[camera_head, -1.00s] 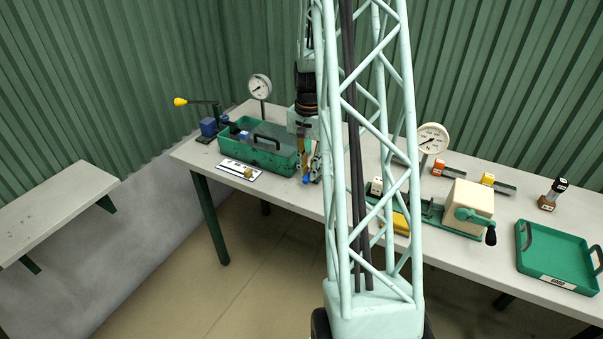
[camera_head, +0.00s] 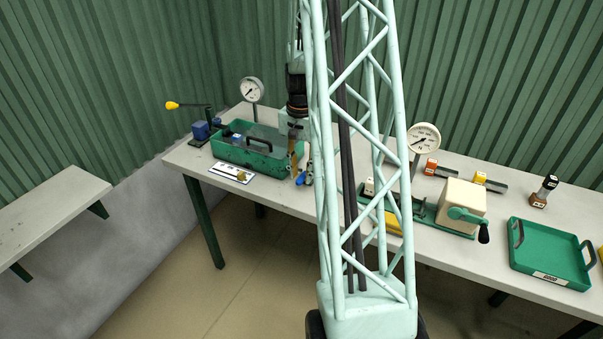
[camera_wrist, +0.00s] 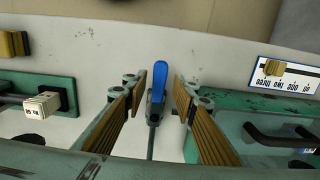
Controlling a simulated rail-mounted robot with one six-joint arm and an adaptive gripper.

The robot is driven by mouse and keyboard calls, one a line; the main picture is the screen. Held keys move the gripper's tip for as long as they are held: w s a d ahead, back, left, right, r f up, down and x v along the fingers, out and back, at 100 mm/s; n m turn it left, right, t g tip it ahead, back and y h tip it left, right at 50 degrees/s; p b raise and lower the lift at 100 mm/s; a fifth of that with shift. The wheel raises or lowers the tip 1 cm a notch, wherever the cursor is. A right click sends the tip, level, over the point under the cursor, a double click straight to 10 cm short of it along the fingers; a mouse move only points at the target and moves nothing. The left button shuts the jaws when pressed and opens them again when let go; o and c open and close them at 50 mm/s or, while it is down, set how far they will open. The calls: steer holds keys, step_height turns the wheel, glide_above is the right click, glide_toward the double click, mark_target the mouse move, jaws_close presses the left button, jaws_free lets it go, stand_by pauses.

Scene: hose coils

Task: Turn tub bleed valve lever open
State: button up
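The bleed valve lever has a blue grip (camera_wrist: 158,82) and stands in the middle of the wrist view, pointing away from the green tub's side, toward the bench edge. In the head view the blue grip (camera_head: 301,180) shows low at the tub's right end. My gripper (camera_wrist: 159,92) is open, with one ribbed tan finger on each side of the lever. A gap shows on both sides. In the head view my gripper (camera_head: 299,162) points down beside the green tub (camera_head: 262,165). The lever's pivot is partly hidden.
A label plate with a tan knob (camera_head: 232,173) lies before the tub. A gauge (camera_head: 251,90) and a yellow-knobbed lever (camera_head: 172,105) stand behind and left. A green fixture with a cream box (camera_head: 461,203) and a green tray (camera_head: 549,252) are to the right.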

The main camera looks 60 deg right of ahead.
mark_target(302, 177)
steer(key=shift+r, duration=0.15)
step_height(302, 177, up, 12)
stand_by(0.8)
stand_by(0.9)
